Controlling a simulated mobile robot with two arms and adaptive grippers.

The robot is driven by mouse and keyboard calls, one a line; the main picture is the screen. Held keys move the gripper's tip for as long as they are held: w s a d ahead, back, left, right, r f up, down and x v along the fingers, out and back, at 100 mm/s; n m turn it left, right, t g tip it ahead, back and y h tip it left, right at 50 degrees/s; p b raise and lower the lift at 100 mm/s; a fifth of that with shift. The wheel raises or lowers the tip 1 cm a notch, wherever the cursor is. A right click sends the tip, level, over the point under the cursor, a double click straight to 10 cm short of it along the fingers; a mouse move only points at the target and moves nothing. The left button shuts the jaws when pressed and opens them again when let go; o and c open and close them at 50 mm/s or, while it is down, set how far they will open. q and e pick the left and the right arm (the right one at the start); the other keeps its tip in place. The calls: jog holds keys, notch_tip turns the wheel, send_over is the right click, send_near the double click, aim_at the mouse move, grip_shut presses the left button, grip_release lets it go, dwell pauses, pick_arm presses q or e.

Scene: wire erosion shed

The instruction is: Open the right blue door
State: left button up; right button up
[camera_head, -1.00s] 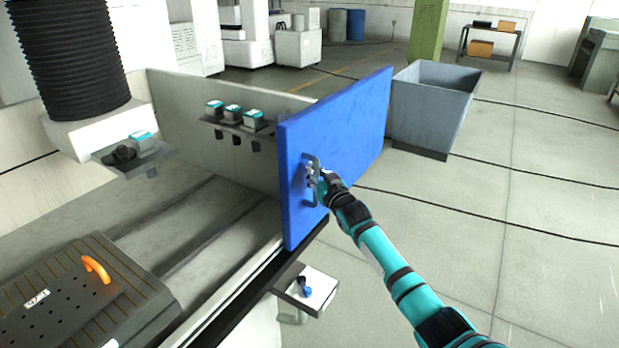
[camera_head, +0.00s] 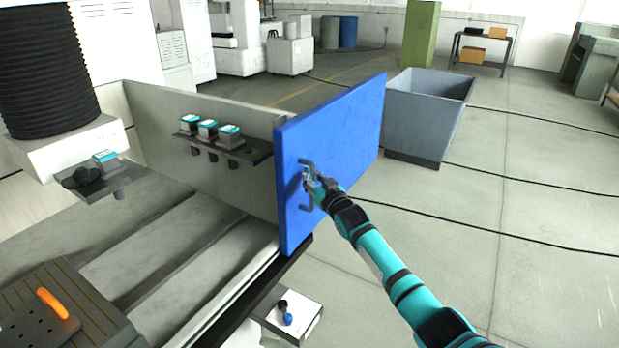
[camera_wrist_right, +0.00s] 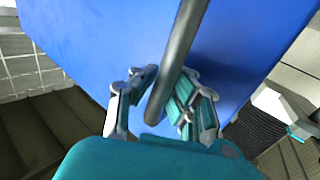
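The blue door (camera_head: 345,125) stands upright at the right end of the machine's pale tank, reaching back and right over the floor. Its grey metal bar handle (camera_head: 306,206) is on the face towards my right arm. My right gripper (camera_head: 310,183) is at this handle. In the right wrist view the handle (camera_wrist_right: 183,40) runs between the fingers of my right gripper (camera_wrist_right: 167,80), which are closed in around it against the blue panel. The contact of the left-hand finger is hard to make out. My left gripper is not in view.
A pale tank wall (camera_head: 190,105) carries a shelf with several small boxes (camera_head: 208,130). A grey bin (camera_head: 428,115) stands just behind the door's far edge. A small white box (camera_head: 300,315) is below the tank edge. Floor at right is clear except for cables.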

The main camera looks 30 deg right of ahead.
jog(key=o, duration=0.7)
jog(key=shift+s+d+f, duration=0.15)
jog(key=shift+s+d, duration=0.2)
jog(key=shift+d, duration=0.1)
jog(key=shift+a, duration=0.15)
jog(key=shift+s+a, duration=0.2)
jog(key=shift+s, duration=0.15)
jog(key=s, duration=1.1)
jog(key=shift+s+a, duration=0.1)
jog(key=shift+s, duration=0.05)
